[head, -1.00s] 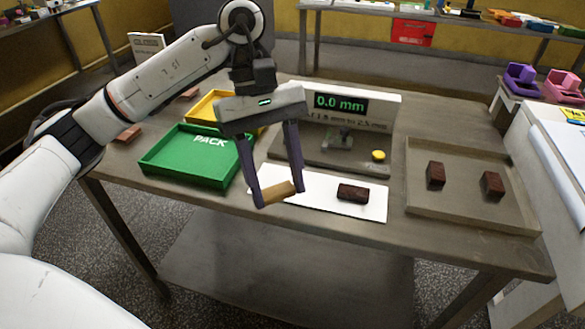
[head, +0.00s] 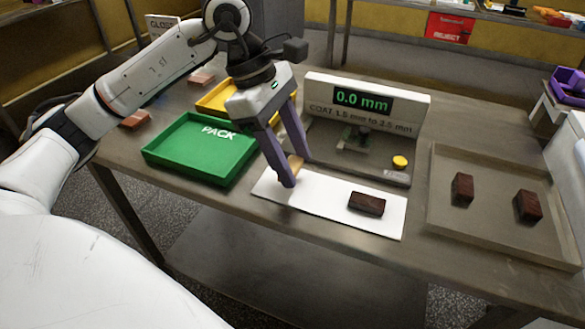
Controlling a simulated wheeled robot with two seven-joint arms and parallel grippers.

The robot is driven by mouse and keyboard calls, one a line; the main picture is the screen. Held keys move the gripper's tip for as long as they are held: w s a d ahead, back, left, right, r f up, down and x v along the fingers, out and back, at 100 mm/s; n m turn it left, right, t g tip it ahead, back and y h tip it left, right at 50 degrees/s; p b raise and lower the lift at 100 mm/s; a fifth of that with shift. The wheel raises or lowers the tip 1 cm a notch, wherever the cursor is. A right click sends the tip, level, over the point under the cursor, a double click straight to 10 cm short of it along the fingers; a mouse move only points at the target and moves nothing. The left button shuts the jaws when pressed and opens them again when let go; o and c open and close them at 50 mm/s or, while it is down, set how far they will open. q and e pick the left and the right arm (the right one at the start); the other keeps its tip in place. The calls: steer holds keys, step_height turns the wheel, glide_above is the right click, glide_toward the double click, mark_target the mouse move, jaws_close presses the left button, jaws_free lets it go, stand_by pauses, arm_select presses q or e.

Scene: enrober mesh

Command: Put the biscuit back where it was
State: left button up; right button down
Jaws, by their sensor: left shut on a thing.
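My left gripper (head: 297,173) is shut on a tan biscuit (head: 294,163), which is partly hidden by the near finger. The gripper points down over the left part of a white mat (head: 328,208). I cannot tell whether the biscuit touches the mat. A dark chocolate-coated biscuit (head: 366,203) lies on the right part of the mat. The gauge (head: 364,109) behind the mat reads 0.0 mm and has a yellow button (head: 400,162). My right gripper is not in view.
A green PACK tray (head: 203,170) stands empty to the left, with a yellow tray (head: 216,101) behind it. A tray (head: 490,239) at the right holds two dark pieces (head: 462,189). Brown blocks (head: 134,120) lie at the table's far left.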

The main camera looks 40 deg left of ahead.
arm_select(q)
steer(key=shift+f, duration=1.4)
steer(key=shift+f, duration=0.15)
steer(key=o, duration=0.8)
steer(key=v, duration=1.2)
steer(key=shift+r+p, duration=0.2)
steer(key=shift+p, duration=0.15)
